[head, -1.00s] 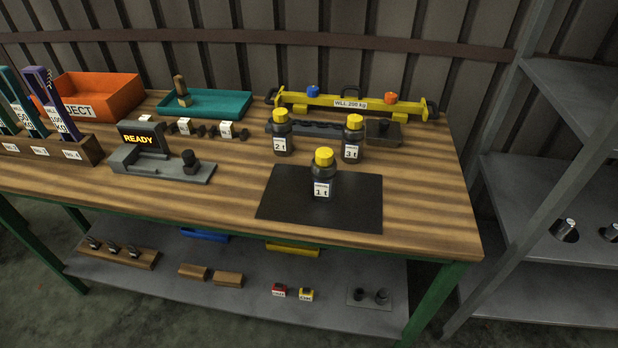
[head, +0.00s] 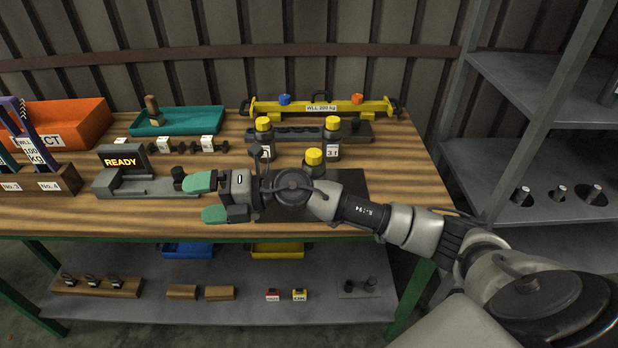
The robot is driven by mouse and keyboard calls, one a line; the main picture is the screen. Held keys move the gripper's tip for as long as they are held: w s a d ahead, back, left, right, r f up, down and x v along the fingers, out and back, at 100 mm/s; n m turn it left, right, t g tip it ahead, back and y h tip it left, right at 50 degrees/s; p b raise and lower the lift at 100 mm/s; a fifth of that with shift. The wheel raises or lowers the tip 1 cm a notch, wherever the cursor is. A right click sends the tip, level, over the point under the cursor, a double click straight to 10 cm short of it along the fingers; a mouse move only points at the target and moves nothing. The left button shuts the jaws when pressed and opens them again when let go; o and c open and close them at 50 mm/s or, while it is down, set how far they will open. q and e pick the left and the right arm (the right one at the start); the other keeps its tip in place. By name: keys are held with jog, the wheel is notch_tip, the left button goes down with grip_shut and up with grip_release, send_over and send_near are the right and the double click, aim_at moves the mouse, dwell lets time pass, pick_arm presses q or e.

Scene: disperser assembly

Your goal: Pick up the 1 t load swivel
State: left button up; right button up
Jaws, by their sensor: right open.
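The 1 t load swivel, dark with a yellow top (head: 314,157), stands upright on the black mat (head: 352,180). My right arm hides most of its body and its label. My right gripper (head: 200,198) is open and empty, with green fingertips pointing left. It is over the front of the bench, to the left of the swivel and beyond the mat's left edge. My right wrist lies across the mat in front of the swivel; I cannot tell whether they touch. My left gripper is not in view.
Close behind stand two similar yellow-topped pieces, one at left (head: 263,125) and the 3 t one (head: 332,125). The grey READY fixture (head: 150,188) is just left of my gripper. A yellow WLL 200 kg beam (head: 350,107) and a teal tray (head: 180,124) lie farther back.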

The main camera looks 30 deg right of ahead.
jog(key=w+d+f+n+g+h, duration=0.1)
jog(key=w+d+n+g+h, duration=0.2)
jog(key=d+h, duration=0.4)
jog(key=m+h, duration=0.1)
jog(key=h, duration=0.8)
send_near(314, 152)
jog(key=f, duration=0.2)
jog(key=x, duration=0.2)
jog(key=p+x, duration=0.1)
jog(key=x, duration=0.1)
jog(key=shift+w+f, duration=0.15)
jog(key=shift+w, duration=0.35)
jog(key=p+x, duration=0.2)
jog(key=x, duration=0.2)
jog(key=shift+f, duration=0.35)
jog(key=shift+w+d+f, duration=0.1)
jog(key=shift+w+f, duration=0.1)
jog(key=shift+f, duration=0.3)
jog(key=shift+r, duration=0.1)
grip_shut()
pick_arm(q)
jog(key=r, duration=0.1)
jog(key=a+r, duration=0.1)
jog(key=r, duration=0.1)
pick_arm(e)
jog(key=shift+r, duration=0.1)
